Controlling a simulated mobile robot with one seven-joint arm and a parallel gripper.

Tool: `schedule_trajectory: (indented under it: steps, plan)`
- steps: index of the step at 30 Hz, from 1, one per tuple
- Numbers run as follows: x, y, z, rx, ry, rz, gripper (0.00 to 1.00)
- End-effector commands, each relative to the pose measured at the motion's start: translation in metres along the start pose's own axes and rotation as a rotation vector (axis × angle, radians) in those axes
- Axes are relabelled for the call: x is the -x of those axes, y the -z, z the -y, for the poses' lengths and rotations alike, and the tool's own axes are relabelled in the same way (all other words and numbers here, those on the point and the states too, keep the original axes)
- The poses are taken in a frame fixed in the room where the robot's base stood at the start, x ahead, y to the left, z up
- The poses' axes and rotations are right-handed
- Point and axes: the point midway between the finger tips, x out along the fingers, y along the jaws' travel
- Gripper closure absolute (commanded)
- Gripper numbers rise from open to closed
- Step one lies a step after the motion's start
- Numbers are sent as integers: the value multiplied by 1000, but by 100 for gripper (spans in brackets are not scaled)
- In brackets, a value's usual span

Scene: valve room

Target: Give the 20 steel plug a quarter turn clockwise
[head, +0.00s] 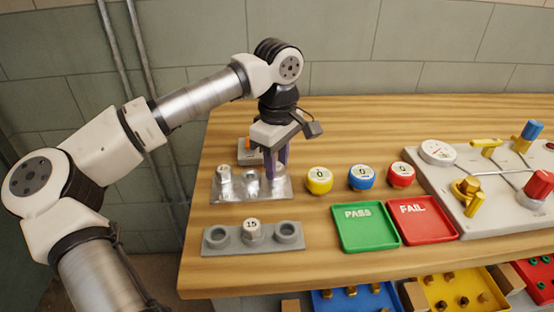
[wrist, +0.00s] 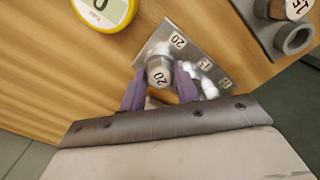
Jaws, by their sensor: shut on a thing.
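The steel plug marked 20 (wrist: 160,74) shows in the wrist view between the two purple fingers of my gripper (wrist: 161,84). It stands at one end of a metal plate (wrist: 192,47), by a label that also reads 20. In the head view my gripper (head: 276,172) reaches straight down over the right end of this plate (head: 232,197), shut on the plug. The fingers mostly hide the plug there.
A grey rack (head: 288,245) in front holds a plug marked 15 (head: 252,228) in its middle socket. Yellow (head: 320,184), blue (head: 361,180) and red (head: 401,177) round gauges stand to the right, near green (head: 367,236) and red (head: 432,228) trays. A valve panel (head: 455,205) lies further right.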

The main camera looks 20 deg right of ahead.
Motion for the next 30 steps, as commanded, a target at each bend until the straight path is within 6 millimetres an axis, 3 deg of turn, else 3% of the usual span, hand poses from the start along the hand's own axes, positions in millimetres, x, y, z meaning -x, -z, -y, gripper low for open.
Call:
schedule_trajectory:
  steps: [14, 22, 30]
  plan:
    - [-4, -1, 1, -8, 6, 3, 100]
    - [-4, -1, 1, -237, 7, -1, 100]
    - [-5, -2, 1, -264, 8, -1, 100]
